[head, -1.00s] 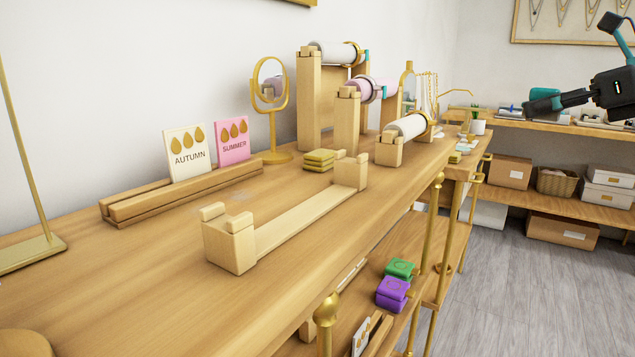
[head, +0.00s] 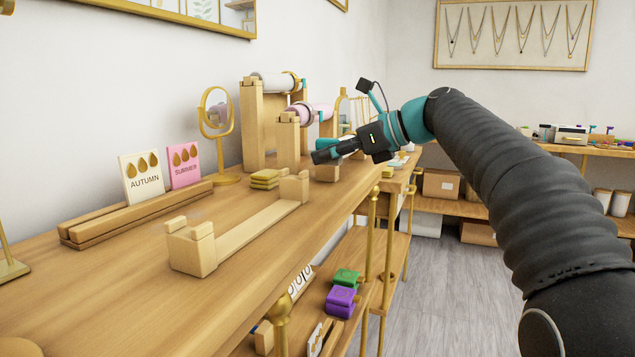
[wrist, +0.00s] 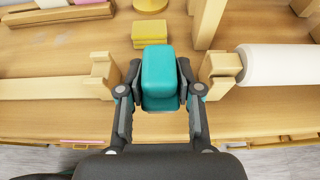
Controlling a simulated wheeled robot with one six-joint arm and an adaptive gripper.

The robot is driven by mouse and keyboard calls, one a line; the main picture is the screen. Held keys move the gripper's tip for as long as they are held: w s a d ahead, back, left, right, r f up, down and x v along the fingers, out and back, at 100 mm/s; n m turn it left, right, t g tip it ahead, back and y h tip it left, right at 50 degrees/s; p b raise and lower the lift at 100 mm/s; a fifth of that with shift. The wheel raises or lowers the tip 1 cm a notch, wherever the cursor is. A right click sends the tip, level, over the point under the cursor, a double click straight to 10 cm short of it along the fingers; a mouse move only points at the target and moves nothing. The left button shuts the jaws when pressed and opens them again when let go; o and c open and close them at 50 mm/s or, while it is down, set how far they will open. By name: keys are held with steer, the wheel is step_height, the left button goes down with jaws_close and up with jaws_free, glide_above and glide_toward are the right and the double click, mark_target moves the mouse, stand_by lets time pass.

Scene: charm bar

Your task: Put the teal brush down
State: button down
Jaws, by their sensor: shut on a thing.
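The teal brush (wrist: 160,78) is a rounded teal block in the wrist view, held between the two fingers of my gripper (wrist: 160,92). My gripper is shut on it, one finger on each side. In the head view my gripper (head: 326,154) is over the right part of the wooden counter (head: 110,285), with a teal bit of the brush (head: 324,144) showing beside the fingers. The brush appears to be above the counter, apart from it. Its underside is hidden.
A low empty wooden stand (head: 245,232) and stacked yellow pads (head: 265,178) are near the gripper. Wooden posts with rolls (head: 278,82) stand behind. AUTUMN (head: 142,178) and SUMMER (head: 185,165) cards and a gold mirror (head: 216,112) are left. The front counter is clear.

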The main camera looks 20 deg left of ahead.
mark_target(320, 191)
steer(key=shift+s+a+f, duration=0.25)
steer(key=shift+a+f, duration=0.1)
steer(key=shift+a, duration=0.1)
steer(key=shift+s+a+f, duration=0.25)
steer(key=shift+a+f, duration=0.05)
steer(key=shift+a, duration=0.15)
steer(key=shift+w+d+f+b, duration=0.1)
steer(key=shift+f+b, duration=0.35)
steer(key=shift+f, duration=0.55)
steer(key=shift+w+d+f+b, duration=0.1)
steer(key=shift+f+b, duration=0.3)
steer(key=shift+f, duration=0.55)
steer(key=shift+s+f, duration=0.1)
steer(key=shift+f, duration=0.05)
steer(key=c, duration=0.8)
jaws_free()
steer(key=shift+o, duration=0.2)
steer(key=shift+r, duration=0.2)
steer(key=p+v, duration=0.1)
steer(key=v, duration=1.1)
